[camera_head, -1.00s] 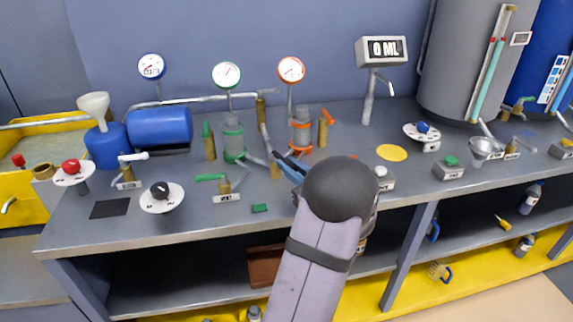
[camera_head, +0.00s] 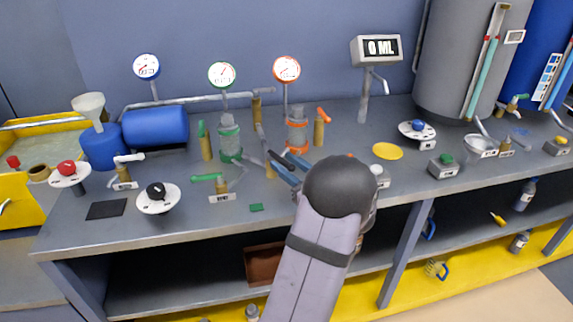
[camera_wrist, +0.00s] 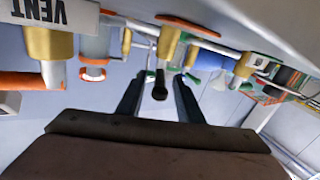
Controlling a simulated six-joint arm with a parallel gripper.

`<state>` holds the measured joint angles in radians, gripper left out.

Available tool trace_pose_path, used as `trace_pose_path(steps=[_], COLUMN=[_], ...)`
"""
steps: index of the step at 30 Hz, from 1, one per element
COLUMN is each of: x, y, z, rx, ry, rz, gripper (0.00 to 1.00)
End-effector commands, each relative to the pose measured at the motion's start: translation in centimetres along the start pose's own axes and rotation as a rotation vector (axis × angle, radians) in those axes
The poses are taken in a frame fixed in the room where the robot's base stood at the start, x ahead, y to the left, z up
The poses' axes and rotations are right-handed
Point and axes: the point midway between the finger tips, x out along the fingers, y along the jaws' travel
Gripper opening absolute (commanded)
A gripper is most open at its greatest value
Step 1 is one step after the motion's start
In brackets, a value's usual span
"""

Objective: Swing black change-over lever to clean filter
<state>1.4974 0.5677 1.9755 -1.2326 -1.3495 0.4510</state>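The change-over lever (camera_head: 261,138) stands on a brass valve body (camera_head: 270,165) between the green-banded filter (camera_head: 230,138) and the orange-banded filter (camera_head: 297,132). It leans slightly left at the top in the head view. My gripper (camera_head: 281,164) is at the right of the valve, with its two fingers spread. The wrist view is turned over, with the orange-banded filter (camera_wrist: 93,73) at left.
Brass valves with an orange handle (camera_head: 323,113) and a green handle (camera_head: 202,130) flank the filters. A green-handled valve (camera_head: 215,180) sits in front. Pipes and gauges stand behind. A yellow disc (camera_head: 387,151) lies on the bench to the right.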

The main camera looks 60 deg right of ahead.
Motion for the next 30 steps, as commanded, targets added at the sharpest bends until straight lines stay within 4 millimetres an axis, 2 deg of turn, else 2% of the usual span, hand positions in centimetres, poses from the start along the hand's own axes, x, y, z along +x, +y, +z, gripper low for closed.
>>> trace_pose_path(steps=[5, 18, 22, 30], x=[-1.1, -6.5, -7.2, -7.3], y=[0.1, 0.1, 0.0, 0.0], z=[0.0, 0.0, 0.0, 0.0], rx=[0.0, -0.001, 0.0, 0.0], ry=[0.0, 0.001, 0.001, 0.001], rz=[0.003, 0.003, 0.0, 0.0], gripper=[0.33, 0.33, 0.33, 0.33])
